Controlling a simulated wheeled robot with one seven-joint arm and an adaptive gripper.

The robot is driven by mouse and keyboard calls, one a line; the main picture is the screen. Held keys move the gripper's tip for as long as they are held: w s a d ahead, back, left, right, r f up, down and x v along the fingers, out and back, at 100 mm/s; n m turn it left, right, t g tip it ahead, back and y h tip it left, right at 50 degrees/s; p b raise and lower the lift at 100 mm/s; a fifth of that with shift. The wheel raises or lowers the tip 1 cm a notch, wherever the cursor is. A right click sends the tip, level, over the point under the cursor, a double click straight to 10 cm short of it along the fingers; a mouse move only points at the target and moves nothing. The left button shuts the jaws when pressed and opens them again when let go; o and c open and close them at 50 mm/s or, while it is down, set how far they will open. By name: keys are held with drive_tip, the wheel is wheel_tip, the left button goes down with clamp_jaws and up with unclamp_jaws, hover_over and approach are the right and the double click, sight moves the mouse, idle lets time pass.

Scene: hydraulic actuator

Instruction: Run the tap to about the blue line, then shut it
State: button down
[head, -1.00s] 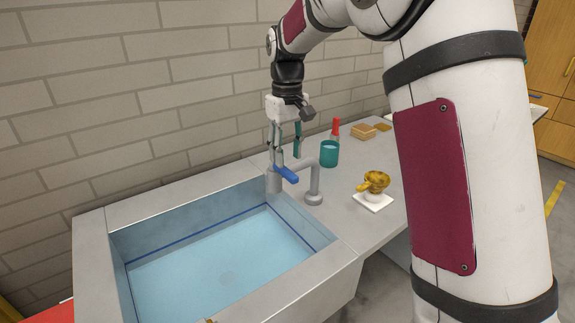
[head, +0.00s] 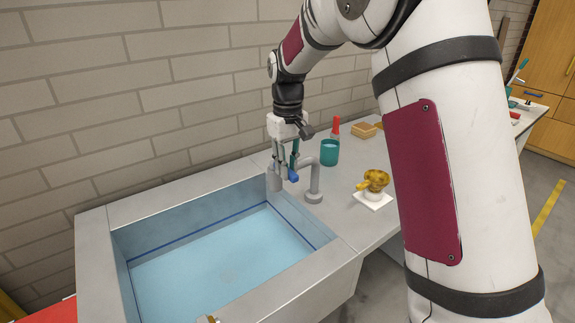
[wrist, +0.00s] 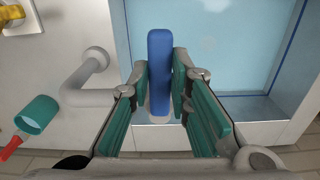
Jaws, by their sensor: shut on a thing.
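The grey tap (head: 316,182) stands at the sink's right rim, its spout end over the basin. My gripper (head: 284,163) reaches down over the spout end. It is shut on the tap's blue handle (head: 293,176), which lies between the green finger pads in the wrist view (wrist: 160,60). The sink (head: 165,197) holds pale blue water (head: 215,258). The dark blue line (head: 205,229) runs around the inner walls, and the water surface looks a little below it. Whether water is flowing from the spout cannot be told.
A brick wall (head: 120,100) stands close behind the sink.

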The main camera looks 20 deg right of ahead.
drive_tip(key=shift+s+a+m, duration=0.1)
drive_tip(key=shift+a+m, duration=0.4)
drive_tip(key=shift+m, duration=0.4)
drive_tip(key=shift+a+m, duration=0.5)
drive_tip(key=shift+m, duration=0.4)
drive_tip(key=c, duration=1.5)
unclamp_jaws()
drive_tip(key=shift+r, duration=0.1)
wheel_tip(320, 180, up, 12)
drive_tip(key=shift+f, duration=0.1)
